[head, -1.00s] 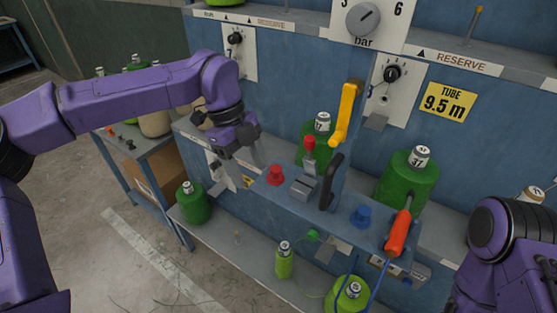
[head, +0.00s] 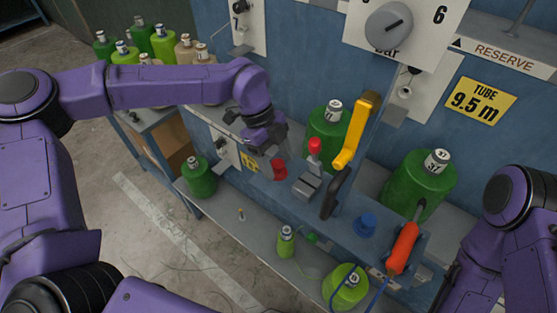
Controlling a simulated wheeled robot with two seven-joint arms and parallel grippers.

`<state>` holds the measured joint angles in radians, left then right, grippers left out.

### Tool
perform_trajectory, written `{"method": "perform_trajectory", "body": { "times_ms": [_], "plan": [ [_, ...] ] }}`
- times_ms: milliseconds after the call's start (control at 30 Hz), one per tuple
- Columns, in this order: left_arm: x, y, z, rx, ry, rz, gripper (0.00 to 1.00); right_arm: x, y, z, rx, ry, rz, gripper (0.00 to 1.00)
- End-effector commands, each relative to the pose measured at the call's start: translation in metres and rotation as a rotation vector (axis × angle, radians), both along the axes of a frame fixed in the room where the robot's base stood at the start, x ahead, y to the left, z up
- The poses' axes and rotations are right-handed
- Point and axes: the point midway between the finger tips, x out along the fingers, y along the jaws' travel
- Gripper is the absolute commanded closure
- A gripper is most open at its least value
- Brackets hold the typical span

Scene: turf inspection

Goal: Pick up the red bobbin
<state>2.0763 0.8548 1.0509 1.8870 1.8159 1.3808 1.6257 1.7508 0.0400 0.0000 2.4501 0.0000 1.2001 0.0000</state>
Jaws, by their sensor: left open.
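The red bobbin (head: 279,169) stands upright on the left part of the blue shelf (head: 335,222), in the middle of the head view. My left gripper (head: 266,160) comes in from the upper left, pointing down. It is open, with its fingertips close beside the bobbin's left and upper side. I cannot tell whether they touch it. My right arm shows at the right edge, but its gripper is not visible.
A red-knobbed lever (head: 314,148), a grey block (head: 307,187), a black handle (head: 334,193) and a yellow handle (head: 355,131) stand right of the bobbin. A blue bobbin (head: 365,224) and orange handle (head: 402,248) lie farther right. Green bottles (head: 199,178) stand around.

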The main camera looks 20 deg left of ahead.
Motion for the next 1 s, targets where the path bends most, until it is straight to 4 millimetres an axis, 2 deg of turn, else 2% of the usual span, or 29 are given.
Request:
{"method": "perform_trajectory", "body": {
  "times_ms": [100, 300, 367, 400, 500, 833, 1000],
  "plan": [
    [-0.002, -0.004, -0.010, 0.000, 0.000, 0.000, 0.37, 0.000, 0.000, 0.005, 0.000, 0.000, 0.000, 1.00],
    [-0.002, -0.005, -0.012, 0.000, -0.001, 0.000, 0.37, 0.000, 0.000, 0.003, 0.000, 0.001, 0.000, 1.00],
    [-0.002, -0.005, -0.012, 0.000, -0.001, 0.000, 0.57, 0.000, 0.000, 0.003, 0.001, 0.001, 0.000, 1.00],
    [-0.001, -0.005, -0.012, 0.000, -0.001, 0.000, 0.70, 0.000, 0.000, 0.003, 0.001, 0.001, 0.000, 1.00],
    [-0.001, -0.005, -0.012, 0.000, -0.001, 0.000, 0.97, 0.000, 0.000, 0.003, 0.001, 0.001, 0.000, 1.00],
    [-0.001, -0.005, -0.009, 0.000, -0.003, 0.000, 0.97, 0.000, 0.000, 0.002, 0.001, 0.001, 0.000, 1.00],
    [0.000, -0.004, 0.010, 0.000, -0.007, 0.000, 0.97, 0.000, 0.000, -0.005, 0.001, 0.001, 0.000, 1.00]
  ]
}}
